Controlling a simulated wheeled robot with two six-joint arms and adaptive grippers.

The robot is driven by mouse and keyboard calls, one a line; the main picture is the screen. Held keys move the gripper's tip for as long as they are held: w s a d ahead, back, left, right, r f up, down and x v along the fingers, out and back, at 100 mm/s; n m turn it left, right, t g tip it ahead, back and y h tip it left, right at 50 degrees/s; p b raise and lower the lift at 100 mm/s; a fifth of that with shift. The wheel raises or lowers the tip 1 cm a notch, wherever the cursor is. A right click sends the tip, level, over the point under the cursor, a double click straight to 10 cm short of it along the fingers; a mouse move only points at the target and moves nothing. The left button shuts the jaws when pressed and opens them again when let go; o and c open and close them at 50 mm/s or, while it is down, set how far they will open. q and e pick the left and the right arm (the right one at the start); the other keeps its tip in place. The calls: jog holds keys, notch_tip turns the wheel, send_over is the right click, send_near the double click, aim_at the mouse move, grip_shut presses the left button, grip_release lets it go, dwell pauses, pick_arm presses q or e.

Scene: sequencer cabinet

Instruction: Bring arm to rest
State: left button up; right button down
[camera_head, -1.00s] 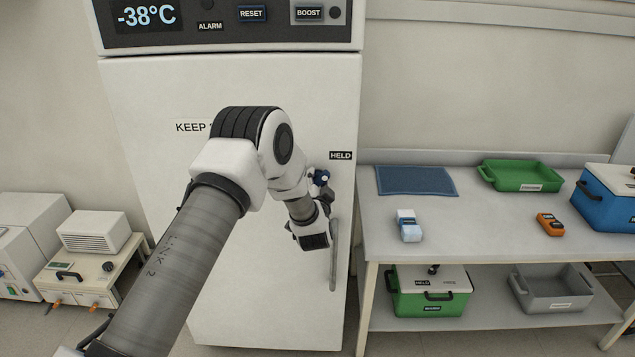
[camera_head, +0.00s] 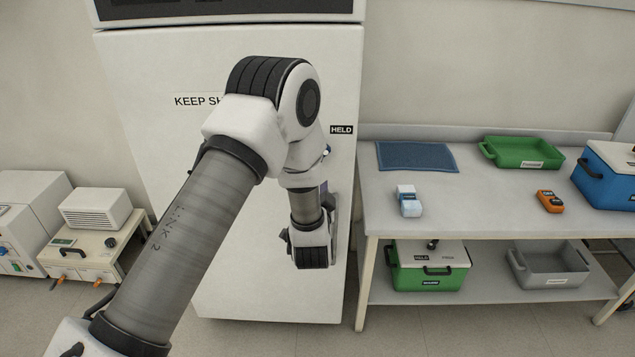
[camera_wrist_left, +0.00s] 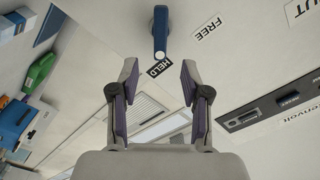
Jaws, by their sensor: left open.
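My left arm reaches across the front of a tall white cabinet (camera_head: 225,240) in the head view. Its wrist is bent down near the door's right edge, and the fingers are largely hidden there. In the left wrist view my left gripper (camera_wrist_left: 159,80) is open, with nothing between its purple-lined fingers. A blue lever (camera_wrist_left: 160,30) is beyond the fingertips, its end beside the HELD label (camera_wrist_left: 159,68); the FREE label (camera_wrist_left: 212,28) is farther right. The HELD label also shows in the head view (camera_head: 341,130). The cabinet door looks shut. My right gripper is not in view.
A bench (camera_head: 475,205) stands close right of the cabinet, carrying a blue mat (camera_head: 415,156), a green tray (camera_head: 522,153) and a blue box (camera_head: 606,178). A green box (camera_head: 430,268) and grey bin (camera_head: 552,266) are below. White equipment (camera_head: 90,225) stands left.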

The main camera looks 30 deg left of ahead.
pick_arm(q)
jog(key=s+d+f+m+g+h, duration=0.1)
jog(key=s+d+f+g+h, duration=0.2)
jog(key=s+f, duration=0.55)
jog(key=s+d+f+m+g+h, duration=0.1)
jog(key=s+d+f+g+h, duration=0.2)
jog(key=f, duration=1)
jog(key=s+d+f+n+g+h, duration=0.1)
jog(key=s+d+f+g, duration=0.1)
jog(key=s, duration=0.6)
jog(key=s+d+f+n+g+h, duration=0.1)
jog(key=s+d+f+n+g, duration=0.1)
jog(key=s, duration=0.6)
jog(key=s+d+f+n+g+h, duration=0.1)
jog(key=s+d+f+n+g, duration=0.1)
jog(key=s+g, duration=0.3)
jog(key=s+d+f, duration=0.1)
jog(key=s, duration=0.3)
jog(key=shift+d+f+g, duration=0.25)
jog(key=shift+g, duration=0.05)
